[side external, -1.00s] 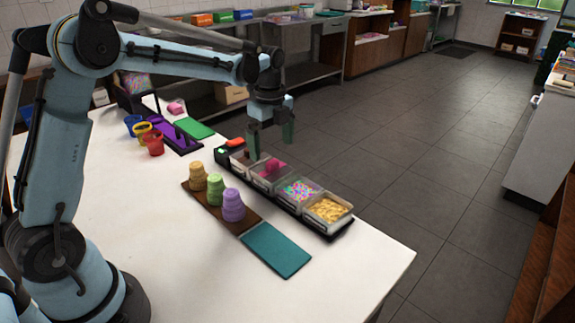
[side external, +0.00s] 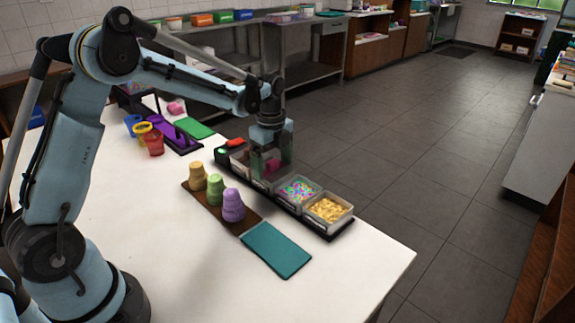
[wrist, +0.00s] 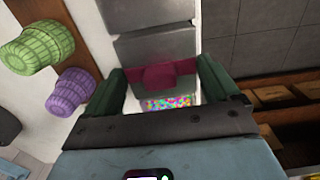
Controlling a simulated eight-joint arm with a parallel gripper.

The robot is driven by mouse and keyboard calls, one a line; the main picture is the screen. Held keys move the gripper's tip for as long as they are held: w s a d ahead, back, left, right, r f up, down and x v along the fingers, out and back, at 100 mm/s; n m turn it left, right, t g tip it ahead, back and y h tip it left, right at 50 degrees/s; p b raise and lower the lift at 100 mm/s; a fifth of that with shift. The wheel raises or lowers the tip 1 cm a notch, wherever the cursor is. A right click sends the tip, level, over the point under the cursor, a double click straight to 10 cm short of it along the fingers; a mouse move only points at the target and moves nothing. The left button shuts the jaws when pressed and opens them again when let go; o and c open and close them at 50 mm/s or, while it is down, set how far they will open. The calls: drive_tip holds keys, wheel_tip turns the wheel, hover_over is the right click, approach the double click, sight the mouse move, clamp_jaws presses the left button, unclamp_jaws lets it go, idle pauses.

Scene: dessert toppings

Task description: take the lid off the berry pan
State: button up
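Several square topping pans stand in a row in a dark tray (side external: 344,228). In the second pan from the far end, a raised pink-red piece (side external: 272,166), apparently the berry pan's lid or its handle, shows behind my gripper. In the wrist view it is a dark red strip with a block in the middle (wrist: 160,76). My gripper (side external: 272,172) points down over this pan. Whether the fingertips touch the pan is hidden.
Sprinkles (side external: 298,190) and yellow topping (side external: 327,209) fill the nearer pans. Tan (side external: 198,176), green (side external: 215,187) and purple (side external: 233,205) stacked cups stand close beside the row. A teal board (side external: 276,251) lies in front. The white table (side external: 150,235) has free room at the left.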

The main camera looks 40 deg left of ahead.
drive_tip(key=shift+c, duration=1.3)
drive_tip(key=shift+r, duration=0.1)
